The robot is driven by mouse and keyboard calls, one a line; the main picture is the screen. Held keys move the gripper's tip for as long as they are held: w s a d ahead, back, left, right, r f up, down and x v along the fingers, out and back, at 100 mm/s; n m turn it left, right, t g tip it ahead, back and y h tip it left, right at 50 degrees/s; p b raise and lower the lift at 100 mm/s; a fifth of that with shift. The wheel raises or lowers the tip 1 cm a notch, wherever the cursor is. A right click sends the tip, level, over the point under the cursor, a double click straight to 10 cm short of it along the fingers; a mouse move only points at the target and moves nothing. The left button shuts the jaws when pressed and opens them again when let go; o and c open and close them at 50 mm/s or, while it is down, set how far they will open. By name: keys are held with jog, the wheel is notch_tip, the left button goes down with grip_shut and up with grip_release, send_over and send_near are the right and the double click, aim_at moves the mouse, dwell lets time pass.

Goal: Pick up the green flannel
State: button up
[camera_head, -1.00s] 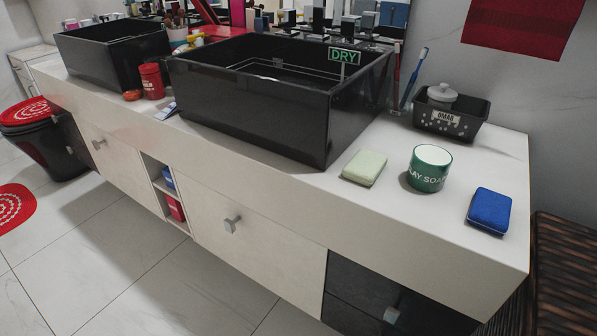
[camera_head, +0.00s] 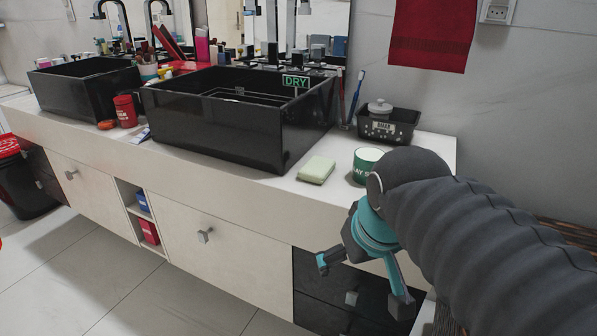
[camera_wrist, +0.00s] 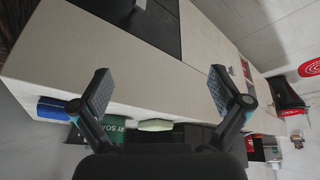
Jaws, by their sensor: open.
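The green flannel (camera_head: 316,170) is a pale green folded pad lying flat on the white counter, in front of the right end of the near black sink. It also shows in the wrist view (camera_wrist: 155,126), beyond and between my fingers. My gripper (camera_head: 360,280) is open and empty, in front of the counter's drawers and below the counter top, to the right of the flannel. In the wrist view my gripper's two fingers (camera_wrist: 158,92) are spread wide with nothing between them. The flannel is apart from my gripper.
A green cup (camera_head: 366,165) stands right of the flannel, partly hidden by my arm. A blue block (camera_wrist: 52,108) shows in the wrist view. The black sink (camera_head: 220,120) is behind the flannel. A black tray (camera_head: 400,128) stands at the back right. The front counter edge is clear.

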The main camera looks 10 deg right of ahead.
jog(key=w+r+n+g, duration=0.3)
jog(key=w+r+n, duration=0.2)
jog(key=w+r, duration=0.95)
jog(key=r+n+g, duration=0.2)
jog(key=n, duration=0.3)
send_over(317, 165)
notch_tip(317, 165, down, 14)
jog(key=b, duration=0.3)
jog(key=c, duration=0.7)
